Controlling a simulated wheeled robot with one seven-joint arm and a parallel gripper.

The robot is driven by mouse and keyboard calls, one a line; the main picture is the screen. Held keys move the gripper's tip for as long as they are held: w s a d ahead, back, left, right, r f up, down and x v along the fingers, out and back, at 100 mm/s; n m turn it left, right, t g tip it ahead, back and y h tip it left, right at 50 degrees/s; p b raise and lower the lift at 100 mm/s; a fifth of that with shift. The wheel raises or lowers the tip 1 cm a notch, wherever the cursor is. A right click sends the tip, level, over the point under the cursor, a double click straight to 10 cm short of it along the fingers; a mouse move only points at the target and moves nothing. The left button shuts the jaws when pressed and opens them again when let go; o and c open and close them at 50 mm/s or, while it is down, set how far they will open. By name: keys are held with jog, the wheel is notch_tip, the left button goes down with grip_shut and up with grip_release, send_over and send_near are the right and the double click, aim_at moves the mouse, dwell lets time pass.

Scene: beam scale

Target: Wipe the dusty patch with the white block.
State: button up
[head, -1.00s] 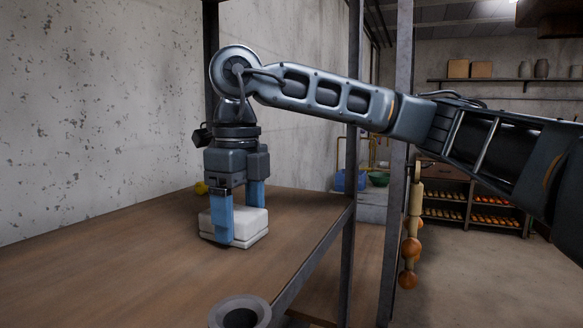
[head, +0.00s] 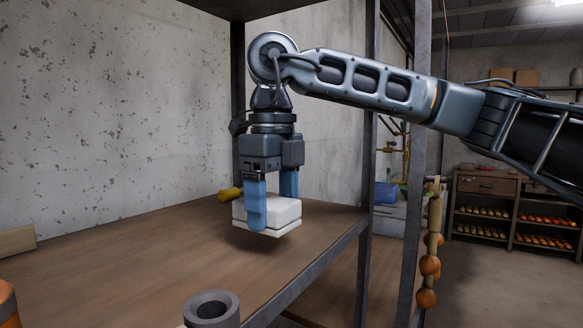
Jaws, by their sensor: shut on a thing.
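The white block (head: 270,214) is in the head view, over the wooden shelf board (head: 150,262) near its right edge. My gripper (head: 273,215) points straight down, with its blue fingers shut on the block at opposite sides. The block is level, and a dark shadow lies under it. It looks slightly clear of the board, though the gap is hard to judge. I cannot make out a distinct dusty patch on the visible board.
A yellow object (head: 230,193) lies just behind the block. A grey hollow cylinder (head: 211,309) stands at the front, an orange object (head: 7,304) at the lower left and a tan block (head: 17,241) by the wall. Metal posts (head: 368,180) flank the board. The board's middle is clear.

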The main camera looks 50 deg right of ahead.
jog(key=shift+r+p, duration=0.9)
jog(key=shift+r, duration=1.25)
